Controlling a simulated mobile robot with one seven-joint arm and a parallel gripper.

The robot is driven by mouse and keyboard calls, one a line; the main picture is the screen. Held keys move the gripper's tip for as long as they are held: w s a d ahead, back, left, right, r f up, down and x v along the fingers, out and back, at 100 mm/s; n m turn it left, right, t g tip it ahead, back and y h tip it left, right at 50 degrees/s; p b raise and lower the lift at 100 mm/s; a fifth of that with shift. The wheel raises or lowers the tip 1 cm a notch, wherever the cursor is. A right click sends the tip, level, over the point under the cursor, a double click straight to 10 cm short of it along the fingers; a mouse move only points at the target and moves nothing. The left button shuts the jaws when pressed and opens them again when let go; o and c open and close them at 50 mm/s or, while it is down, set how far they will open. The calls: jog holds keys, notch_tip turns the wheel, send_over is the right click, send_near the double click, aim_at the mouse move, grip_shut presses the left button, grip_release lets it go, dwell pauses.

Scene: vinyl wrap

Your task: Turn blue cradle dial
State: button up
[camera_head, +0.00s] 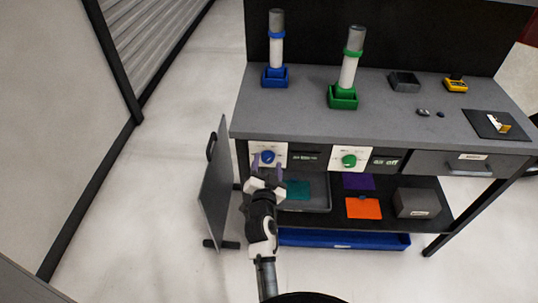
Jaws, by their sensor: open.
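The blue dial (268,157) sits on a white panel (254,149) at the left of the bench's front face. My gripper (268,163) is open just in front of and below the blue dial, with its fingers on either side of it in the picture. I cannot tell whether they touch it. The blue cradle (275,76) stands on the bench top at the back left and holds an upright grey-and-white roll (276,50) with a blue band.
A green dial (349,160) is to the right, below a green cradle (342,97) with a tilted roll. A grey upright board (216,185) stands close left of my arm. The lower shelf (330,213) holds coloured sheets and a grey box (417,203). Open floor lies at left.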

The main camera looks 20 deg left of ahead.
jog(key=shift+w+a, duration=0.1)
jog(key=shift+w, duration=0.3)
jog(key=c, duration=1)
